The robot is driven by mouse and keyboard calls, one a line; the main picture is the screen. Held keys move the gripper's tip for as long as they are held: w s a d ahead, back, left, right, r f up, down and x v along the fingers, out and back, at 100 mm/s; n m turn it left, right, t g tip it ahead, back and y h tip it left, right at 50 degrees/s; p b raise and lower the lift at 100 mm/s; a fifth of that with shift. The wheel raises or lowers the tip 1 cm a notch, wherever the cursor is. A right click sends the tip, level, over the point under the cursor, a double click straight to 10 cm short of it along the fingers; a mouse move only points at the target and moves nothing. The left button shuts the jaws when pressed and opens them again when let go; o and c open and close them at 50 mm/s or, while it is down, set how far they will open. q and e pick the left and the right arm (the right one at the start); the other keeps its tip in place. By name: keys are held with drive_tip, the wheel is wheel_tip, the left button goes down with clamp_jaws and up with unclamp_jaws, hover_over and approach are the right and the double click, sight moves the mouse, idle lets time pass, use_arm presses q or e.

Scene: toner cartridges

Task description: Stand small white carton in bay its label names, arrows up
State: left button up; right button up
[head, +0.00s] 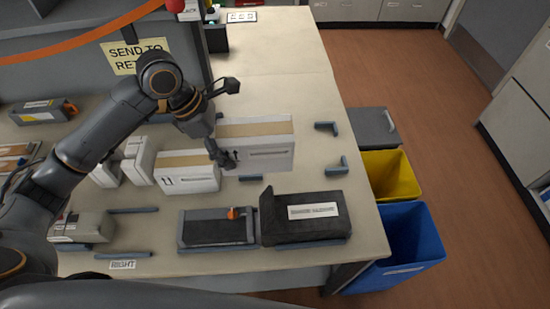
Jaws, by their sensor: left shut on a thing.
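A white carton (270,156) with a tan tape strip along its top and a dark printed line on its front is at mid-table. My left gripper (228,124) is at its left end, one finger in front and the other farther back, shut on it. Whether the carton touches the table is hard to tell. A second white carton (187,183), with tan tape and small arrow marks on its front, stands just left of it. Blue-grey corner pieces (338,167) mark a space around the held carton's right side. A label reading RIGHT (123,265) lies near the front left edge by grey bars.
A black tray (215,229) and a black labelled box (308,216) occupy the front edge. More white packaging (137,162) stands at left. Yellow (391,174) and blue (411,240) bins stand beyond the right edge.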

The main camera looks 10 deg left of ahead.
use_arm(q)
drive_tip(key=shift+w+f+b, duration=0.1)
drive_tip(key=shift+f+b, duration=0.3)
drive_tip(key=shift+f, duration=0.4)
drive_tip(key=shift+w+f+b, duration=0.25)
drive_tip(key=shift+f+b, duration=0.75)
drive_tip(key=shift+f, duration=0.1)
drive_tip(key=shift+w+f, duration=0.1)
drive_tip(key=shift+w, duration=0.2)
drive_tip(key=w+f, duration=0.3)
drive_tip(key=w, duration=0.1)
drive_tip(key=w+d+f+p, duration=0.1)
drive_tip(key=w+f, duration=0.2)
drive_tip(key=w, duration=0.2)
drive_tip(key=w+f, duration=0.3)
drive_tip(key=w, duration=0.1)
drive_tip(key=shift+w+d+f, duration=0.15)
drive_tip(key=shift+d+f, duration=0.2)
drive_tip(key=shift+f, duration=1.5)
use_arm(e)
drive_tip(key=shift+w+f, duration=0.2)
drive_tip(key=shift+f, duration=0.4)
drive_tip(key=shift+w+f, duration=0.2)
drive_tip(key=shift+f, duration=0.35)
